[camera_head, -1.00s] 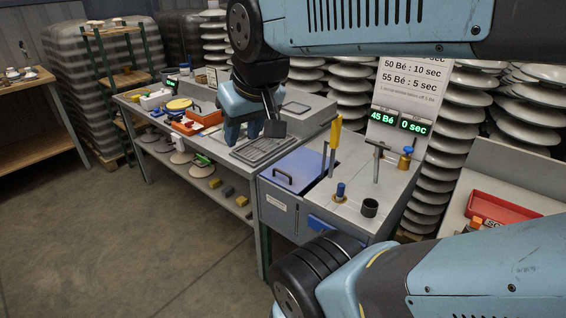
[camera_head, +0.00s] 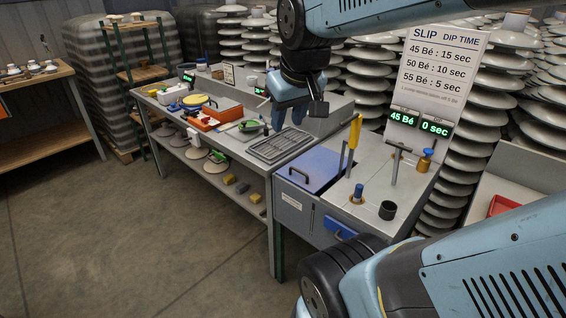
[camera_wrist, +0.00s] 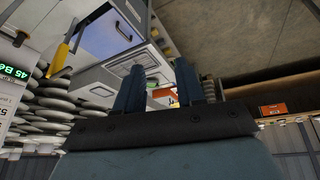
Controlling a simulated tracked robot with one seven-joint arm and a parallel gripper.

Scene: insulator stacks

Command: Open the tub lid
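The tub (camera_head: 292,208) is a grey box at the right end of the bench. Its flat blue lid (camera_head: 318,165) is shut, with a dark bar handle (camera_head: 299,176) near its left edge. My gripper (camera_head: 288,118) is above and behind the grey slatted tray, up and to the left of the lid, and touches nothing. In the wrist view my gripper's two fingers (camera_wrist: 158,90) stand apart with nothing held between them. The blue lid (camera_wrist: 98,32) also shows in the wrist view, beyond the fingers at upper left.
A grey slatted tray (camera_head: 282,146) lies left of the tub. A yellow-handled tool (camera_head: 354,132), a T-handled rod (camera_head: 395,163) and a black cup (camera_head: 387,210) stand right of the lid. Insulator stacks (camera_head: 465,150) rise behind. Floor in front is clear.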

